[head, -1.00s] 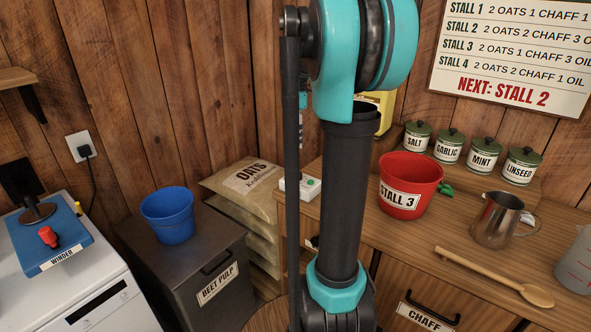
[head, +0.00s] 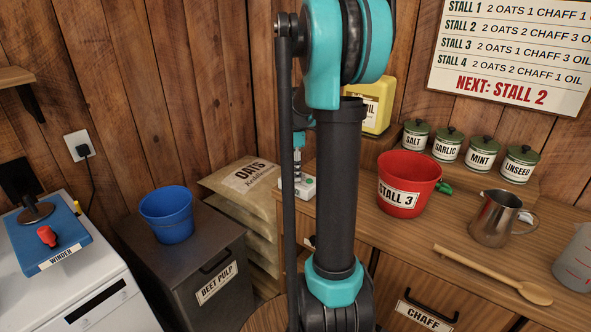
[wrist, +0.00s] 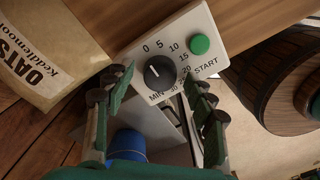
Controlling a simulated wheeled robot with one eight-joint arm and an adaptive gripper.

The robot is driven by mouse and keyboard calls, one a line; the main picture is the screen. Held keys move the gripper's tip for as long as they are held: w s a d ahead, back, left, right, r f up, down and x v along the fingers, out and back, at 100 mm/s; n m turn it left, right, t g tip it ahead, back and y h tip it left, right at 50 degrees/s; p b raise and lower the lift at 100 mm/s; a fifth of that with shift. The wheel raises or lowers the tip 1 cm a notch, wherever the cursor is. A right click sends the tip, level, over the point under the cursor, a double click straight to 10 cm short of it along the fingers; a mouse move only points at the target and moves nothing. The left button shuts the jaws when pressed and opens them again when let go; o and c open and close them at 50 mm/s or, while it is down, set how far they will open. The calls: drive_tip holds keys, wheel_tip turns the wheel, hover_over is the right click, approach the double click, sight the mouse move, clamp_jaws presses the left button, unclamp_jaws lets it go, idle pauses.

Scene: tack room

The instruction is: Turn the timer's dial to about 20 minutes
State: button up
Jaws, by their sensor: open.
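The timer is a white box (wrist: 196,50) with a black dial (wrist: 160,73), a green START button (wrist: 200,44) and printed minute marks around the dial. A pale pointer mark shows on the dial's upper left side, towards the 0 end; its exact reading is too small to tell. My gripper (wrist: 158,100) is open, its fingers spread left and right below the dial in the wrist view, with nothing between them. In the head view the timer (head: 308,187) sits at the counter's left end, partly hidden by my arm, with my gripper just above it.
An oats sack (head: 247,175) lies left of the timer. A red Stall 3 bucket (head: 400,205) stands to its right and a yellow oil jug (head: 382,108) behind. A blue bucket (head: 167,213) sits on the beet pulp bin. A steel jug (head: 490,222) and wooden spoon (head: 490,275) are farther right.

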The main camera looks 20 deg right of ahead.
drive_tip(key=c, duration=1.2)
drive_tip(key=shift+o, duration=0.2)
